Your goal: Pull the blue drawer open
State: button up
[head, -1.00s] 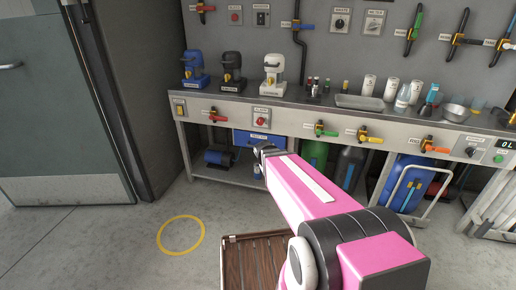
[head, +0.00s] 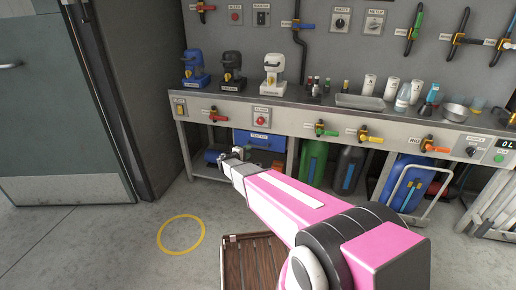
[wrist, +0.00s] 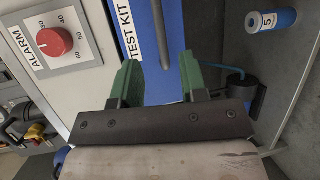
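The blue drawer (head: 260,142), labelled TEST KIT, sits under the bench top at left and looks shut. Its blue front also shows in the wrist view (wrist: 146,28), with a grey bar handle (wrist: 165,40) on it. My gripper (head: 232,153) is in front of the drawer's left end in the head view. In the wrist view its two green fingers (wrist: 158,75) are apart with nothing between them. The handle's end shows just beyond the gap between the fingertips. I cannot see any contact with the handle.
A red alarm knob (wrist: 54,41) is beside the drawer on the bench front. A blue cylinder (wrist: 272,20) marked 5 lies at upper right in the wrist view. A slatted wooden crate (head: 228,240) stands on the floor; a yellow floor ring (head: 181,234) lies left of it.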

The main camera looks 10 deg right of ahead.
jog(key=x, duration=1)
jog(key=shift+s, duration=0.1)
grip_shut()
